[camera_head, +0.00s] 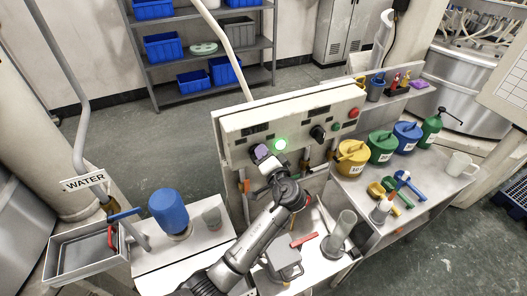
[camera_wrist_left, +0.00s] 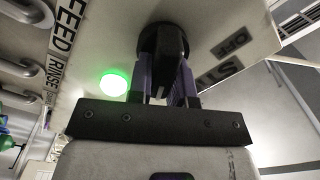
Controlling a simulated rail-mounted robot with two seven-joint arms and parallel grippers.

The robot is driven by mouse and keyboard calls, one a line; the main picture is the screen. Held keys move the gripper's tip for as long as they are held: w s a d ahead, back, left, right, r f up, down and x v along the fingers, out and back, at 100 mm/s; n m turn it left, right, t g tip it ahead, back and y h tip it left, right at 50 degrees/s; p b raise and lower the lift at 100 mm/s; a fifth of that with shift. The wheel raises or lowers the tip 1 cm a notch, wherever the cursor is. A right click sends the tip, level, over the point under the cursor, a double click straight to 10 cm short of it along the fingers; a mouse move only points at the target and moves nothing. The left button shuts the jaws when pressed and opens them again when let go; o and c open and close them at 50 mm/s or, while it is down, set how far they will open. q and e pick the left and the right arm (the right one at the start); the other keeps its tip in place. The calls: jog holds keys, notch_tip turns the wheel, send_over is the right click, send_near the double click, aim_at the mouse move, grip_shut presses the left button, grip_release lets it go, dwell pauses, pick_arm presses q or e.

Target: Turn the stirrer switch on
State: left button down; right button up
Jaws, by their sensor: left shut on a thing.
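The stirrer switch shows in the left wrist view as a round black knob (camera_wrist_left: 160,38) on a pale panel, beside lettering that reads OFF and what looks like STIR. My left gripper (camera_wrist_left: 168,82) has its purple fingers shut on the knob's grip. In the head view my left gripper (camera_head: 263,153) is against the front of the cream control panel (camera_head: 290,116), and it hides most of this knob. A green lamp (camera_head: 280,144) glows just right of the gripper; the lamp (camera_wrist_left: 113,84) also shows lit in the wrist view. My right gripper is not in view.
A second black knob (camera_head: 317,132) and a red button (camera_head: 353,113) sit further right on the panel. Below it are a metal jug (camera_head: 284,262) and a clear cylinder (camera_head: 340,232). Colored lidded pots, including a yellow one (camera_head: 352,158), stand at right. A blue bottle (camera_head: 170,211) stands left.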

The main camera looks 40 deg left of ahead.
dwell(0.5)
pick_arm(q)
jog(key=c, duration=1)
grip_release()
jog(key=shift+c, duration=0.2)
jog(key=shift+d, duration=0.1)
jog(key=shift+s+d, duration=0.15)
jog(key=shift+d, duration=0.05)
jog(key=b+v, duration=0.3)
jog(key=v, duration=1)
jog(key=shift+d, duration=0.1)
